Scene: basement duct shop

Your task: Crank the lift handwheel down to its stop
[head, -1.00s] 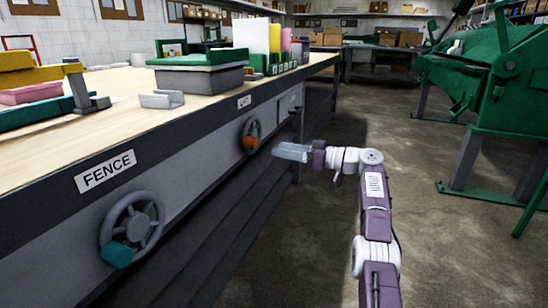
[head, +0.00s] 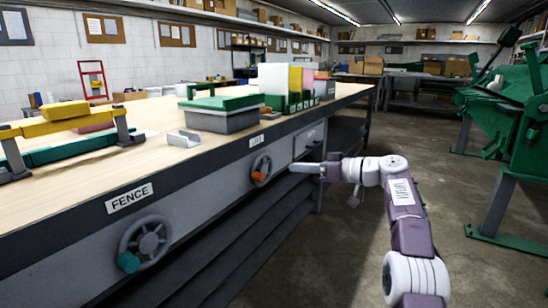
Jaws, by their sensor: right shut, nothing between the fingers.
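The lift handwheel (head: 263,164) is a small dark grey wheel on the bench's front panel, under a small white label (head: 257,141) whose print is hard to read from here. Its orange knob (head: 259,177) sits at the lower part of the rim. My right gripper (head: 293,168) is shut and empty, pointing left toward the wheel. Its tips appear just right of the rim, apart from the knob in the picture. My left gripper is out of view.
A larger grey handwheel (head: 145,243) with a teal knob, below the FENCE label (head: 130,198), is on the same panel nearer to me. A drawer front (head: 308,139) lies right of the lift wheel. Green machine (head: 507,120) stands right; the floor between is clear.

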